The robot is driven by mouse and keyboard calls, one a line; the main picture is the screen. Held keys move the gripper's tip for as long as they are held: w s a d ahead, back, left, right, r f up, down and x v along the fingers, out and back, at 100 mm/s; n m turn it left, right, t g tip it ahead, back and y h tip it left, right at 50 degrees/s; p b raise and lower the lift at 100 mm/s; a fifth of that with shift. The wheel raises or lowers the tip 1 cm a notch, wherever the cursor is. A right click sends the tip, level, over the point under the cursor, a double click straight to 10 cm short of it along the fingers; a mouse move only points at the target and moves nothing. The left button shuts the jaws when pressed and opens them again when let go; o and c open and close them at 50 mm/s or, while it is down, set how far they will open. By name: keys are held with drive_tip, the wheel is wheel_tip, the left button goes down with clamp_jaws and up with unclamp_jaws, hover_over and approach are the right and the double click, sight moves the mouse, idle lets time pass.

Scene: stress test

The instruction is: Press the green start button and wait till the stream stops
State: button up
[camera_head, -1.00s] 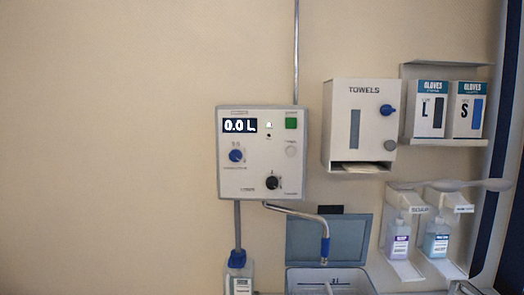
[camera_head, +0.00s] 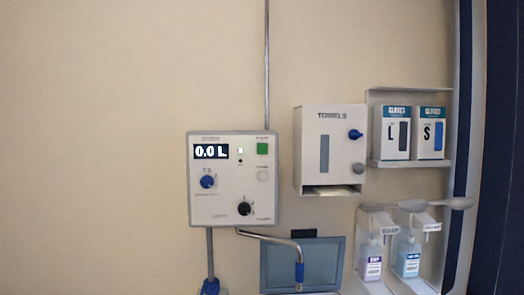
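A pale dispenser panel (camera_head: 233,200) hangs on the wall near the middle of the head view. Its green button (camera_head: 262,148) is at the upper right of the panel face. Below are a blue knob (camera_head: 208,181), a black knob (camera_head: 244,208) and a pale round button (camera_head: 262,174). A bent metal spout (camera_head: 281,239) with a blue tip comes out below the panel. No stream shows at the spout. My gripper is not in view.
A towel dispenser (camera_head: 311,177) hangs right of the panel. Further right, a shelf holds glove boxes (camera_head: 391,133), with two pump bottles (camera_head: 407,257) below. A grey-blue flap (camera_head: 329,264) stands behind the spout. The wall left of the panel is bare.

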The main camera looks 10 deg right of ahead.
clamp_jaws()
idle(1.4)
